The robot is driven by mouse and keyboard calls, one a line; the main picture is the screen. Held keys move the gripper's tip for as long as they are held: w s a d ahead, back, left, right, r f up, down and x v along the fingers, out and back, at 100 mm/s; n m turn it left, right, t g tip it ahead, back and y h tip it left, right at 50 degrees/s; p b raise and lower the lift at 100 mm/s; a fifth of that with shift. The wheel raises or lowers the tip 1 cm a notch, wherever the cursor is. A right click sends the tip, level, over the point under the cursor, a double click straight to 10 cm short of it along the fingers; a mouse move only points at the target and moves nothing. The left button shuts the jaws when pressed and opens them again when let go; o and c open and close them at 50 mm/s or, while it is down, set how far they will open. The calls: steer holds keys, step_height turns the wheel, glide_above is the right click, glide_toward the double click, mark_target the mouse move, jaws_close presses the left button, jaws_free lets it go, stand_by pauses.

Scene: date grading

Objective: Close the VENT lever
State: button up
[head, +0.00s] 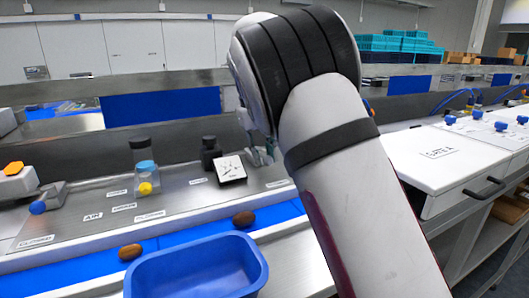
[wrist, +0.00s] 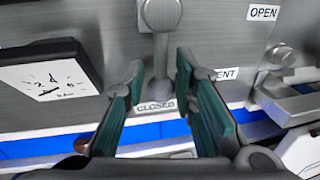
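A grey metal lever (wrist: 161,60) shows in the wrist view, with a round hub at the top and its bar running down toward a CLOSED label (wrist: 157,106). An OPEN label (wrist: 263,12) is to the right of the hub. A label ending in "ENT" (wrist: 225,73) is partly hidden by the right finger. My gripper (wrist: 158,75) is open, with a green-padded finger on each side of the lever bar and a visible gap to it. In the head view my gripper (head: 262,152) is mostly hidden behind my arm, and the lever cannot be made out.
A square gauge (head: 230,168) stands just left of my gripper. Another round knob (wrist: 283,57) is at the right. A dark bottle (head: 210,153) and a jar with a yellow item (head: 146,178) stand further left. A blue bin (head: 197,268) is in front, near brown dates (head: 131,252).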

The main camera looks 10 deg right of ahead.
steer(key=shift+o, duration=1.2)
steer(key=shift+a, duration=0.15)
steer(key=shift+r, duration=0.2)
step_height(320, 180, up, 11)
steer(key=a, duration=0.2)
steer(key=shift+s+r, duration=0.2)
